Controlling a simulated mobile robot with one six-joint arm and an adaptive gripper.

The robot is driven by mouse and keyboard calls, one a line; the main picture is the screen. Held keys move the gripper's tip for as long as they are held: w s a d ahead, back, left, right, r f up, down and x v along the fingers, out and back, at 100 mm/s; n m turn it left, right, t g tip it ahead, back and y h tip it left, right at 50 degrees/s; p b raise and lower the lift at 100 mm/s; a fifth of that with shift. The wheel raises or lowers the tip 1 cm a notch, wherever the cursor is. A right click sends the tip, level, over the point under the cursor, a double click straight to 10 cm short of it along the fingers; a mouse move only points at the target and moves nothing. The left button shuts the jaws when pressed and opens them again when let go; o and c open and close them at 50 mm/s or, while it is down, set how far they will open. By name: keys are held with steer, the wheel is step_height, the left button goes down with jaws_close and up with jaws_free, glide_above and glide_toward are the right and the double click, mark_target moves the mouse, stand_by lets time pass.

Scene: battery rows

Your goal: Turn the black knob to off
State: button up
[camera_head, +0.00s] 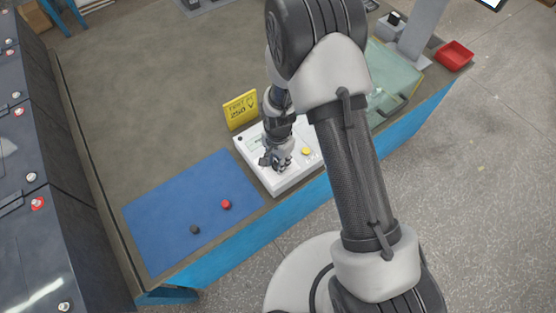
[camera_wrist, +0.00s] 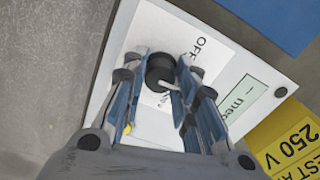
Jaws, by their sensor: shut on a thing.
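The white box (camera_head: 285,186) sits on the bench near its front edge. My gripper (camera_head: 277,161) is over its top and hides the knob in the head view. In the wrist view the black knob (camera_wrist: 159,68) stands on a white label printed with OFF. My gripper (camera_wrist: 161,76) is shut on the knob, one finger on each side. A white mark on the knob's lower right side points toward the bottom of the picture, away from the OFF print.
A yellow sign (camera_head: 240,110) reading 250 V stands behind the box. A yellow button (camera_head: 306,151) is on the box's top. A blue mat (camera_head: 170,215) with a red cap (camera_head: 227,204) and a black cap (camera_head: 194,229) lies to the left. The bench's back left is clear.

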steer(key=shift+n, duration=0.3)
steer(key=n, duration=0.5)
steer(key=shift+n+b, duration=0.3)
steer(key=n, duration=0.5)
steer(key=shift+n, duration=0.3)
steer(key=o, duration=1.1)
step_height(320, 180, up, 12)
stand_by(0.4)
